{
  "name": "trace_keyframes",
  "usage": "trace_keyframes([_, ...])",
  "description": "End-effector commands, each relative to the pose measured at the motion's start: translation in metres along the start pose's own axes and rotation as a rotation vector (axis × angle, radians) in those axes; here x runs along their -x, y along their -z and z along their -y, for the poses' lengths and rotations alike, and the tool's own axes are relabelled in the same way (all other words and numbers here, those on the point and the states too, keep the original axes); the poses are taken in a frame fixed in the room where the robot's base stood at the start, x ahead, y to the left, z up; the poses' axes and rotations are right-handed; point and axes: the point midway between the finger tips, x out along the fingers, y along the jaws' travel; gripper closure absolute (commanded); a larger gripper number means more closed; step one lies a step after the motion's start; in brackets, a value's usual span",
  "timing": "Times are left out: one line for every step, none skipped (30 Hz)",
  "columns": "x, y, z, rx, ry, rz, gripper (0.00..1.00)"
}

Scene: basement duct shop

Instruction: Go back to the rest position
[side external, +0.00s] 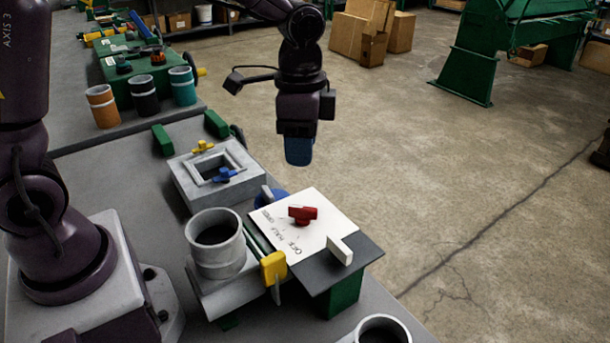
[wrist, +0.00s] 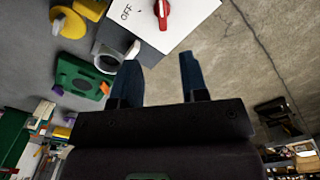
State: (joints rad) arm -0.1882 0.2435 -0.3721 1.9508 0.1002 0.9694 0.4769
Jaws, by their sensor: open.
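My gripper (side external: 298,152) hangs in the air behind the white panel, above and apart from the fixtures, pointing down. In the wrist view its two blue fingers (wrist: 159,82) stand apart with nothing between them. The white panel (side external: 322,222) carries a red knob (side external: 303,214) and printed words. In the wrist view the knob (wrist: 162,12) lies beyond the fingertips, near the word OFF. A white block handle (side external: 340,250) stands at the panel's front edge.
A grey duct collar (side external: 216,243) with a yellow lever (side external: 274,268) stands left of the panel. A grey square frame (side external: 218,172) with yellow and blue clips sits behind it. Several cups (side external: 144,95) stand farther back. Open floor (side external: 450,170) lies to the right.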

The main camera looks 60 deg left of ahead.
Motion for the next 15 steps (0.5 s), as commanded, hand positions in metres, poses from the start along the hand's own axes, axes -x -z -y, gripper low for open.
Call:
trace_keyframes([-0.004,-0.013,-0.003,0.077,-0.005,0.017,0.6])
trace_keyframes([-0.001,-0.02,-0.004,0.128,0.005,0.016,0.6])
trace_keyframes([0.004,-0.029,-0.006,0.181,0.021,0.01,0.6])
trace_keyframes([0.008,-0.035,-0.007,0.221,0.034,0.003,0.6])
trace_keyframes([0.012,-0.042,-0.009,0.26,0.046,-0.006,0.6])
trace_keyframes([0.018,-0.051,-0.011,0.311,0.063,-0.021,0.6])
trace_keyframes([0.023,-0.058,-0.013,0.347,0.075,-0.034,0.6])
trace_keyframes([0.028,-0.065,-0.015,0.383,0.087,-0.048,0.6])
trace_keyframes([0.034,-0.074,-0.019,0.431,0.102,-0.07,0.6])
trace_keyframes([0.039,-0.081,-0.022,0.466,0.113,-0.089,0.6])
trace_keyframes([0.043,-0.088,-0.025,0.502,0.122,-0.111,0.6])
trace_keyframes([0.05,-0.098,-0.029,0.547,0.134,-0.143,0.6])
trace_keyframes([0.054,-0.105,-0.032,0.58,0.141,-0.17,0.6])
trace_keyframes([0.058,-0.112,-0.036,0.608,0.147,-0.197,0.6])
trace_keyframes([0.063,-0.12,-0.04,0.641,0.153,-0.234,0.6])
